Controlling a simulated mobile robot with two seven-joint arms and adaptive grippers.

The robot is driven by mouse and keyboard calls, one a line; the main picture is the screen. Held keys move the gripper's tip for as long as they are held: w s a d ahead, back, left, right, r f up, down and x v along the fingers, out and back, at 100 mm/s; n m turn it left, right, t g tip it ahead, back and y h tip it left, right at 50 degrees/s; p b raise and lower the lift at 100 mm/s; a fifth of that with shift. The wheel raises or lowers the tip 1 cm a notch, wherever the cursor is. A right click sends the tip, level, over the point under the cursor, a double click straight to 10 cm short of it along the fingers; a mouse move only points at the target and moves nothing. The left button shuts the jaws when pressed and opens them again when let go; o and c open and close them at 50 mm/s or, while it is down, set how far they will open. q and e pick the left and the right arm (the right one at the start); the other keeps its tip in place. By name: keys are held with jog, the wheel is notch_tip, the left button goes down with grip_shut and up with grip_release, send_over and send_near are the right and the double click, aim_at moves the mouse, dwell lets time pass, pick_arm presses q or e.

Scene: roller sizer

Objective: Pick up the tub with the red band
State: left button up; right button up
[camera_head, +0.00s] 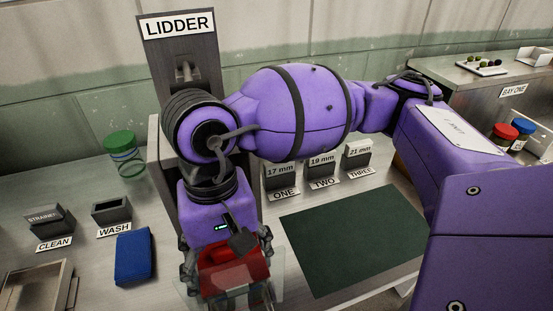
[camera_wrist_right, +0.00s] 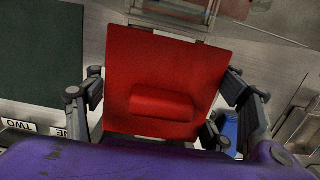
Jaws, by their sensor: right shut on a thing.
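My right gripper (camera_head: 229,285) is low in front of the lidder post, its fingers on either side of a red block-like thing (camera_head: 236,272). In the right wrist view this red thing (camera_wrist_right: 165,65) is a flat red plate with a rounded raised bar, between the fingers of my right gripper (camera_wrist_right: 165,98). A clear, see-through part shows around its lower end. No red band on a tub can be made out. A green-lidded clear jar (camera_head: 121,157) stands left of the lidder, and a red-lidded jar (camera_head: 504,136) at far right. My left gripper is not in view.
The lidder (camera_head: 181,45) stands behind my arm. Blocks marked 17 mm (camera_head: 280,178), 19 mm and 21 mm stand behind a dark green mat (camera_head: 352,238). A blue cloth-like pad (camera_head: 133,256), the wash holder (camera_head: 112,209) and a metal tray (camera_head: 38,285) are at left.

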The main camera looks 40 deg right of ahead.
jog(key=shift+w+r, duration=0.1)
jog(key=c, duration=1.1)
jog(key=shift+o, duration=0.2)
notch_tip(320, 180, up, 28)
jog(key=p, duration=0.1)
jog(key=shift+p, duration=0.35)
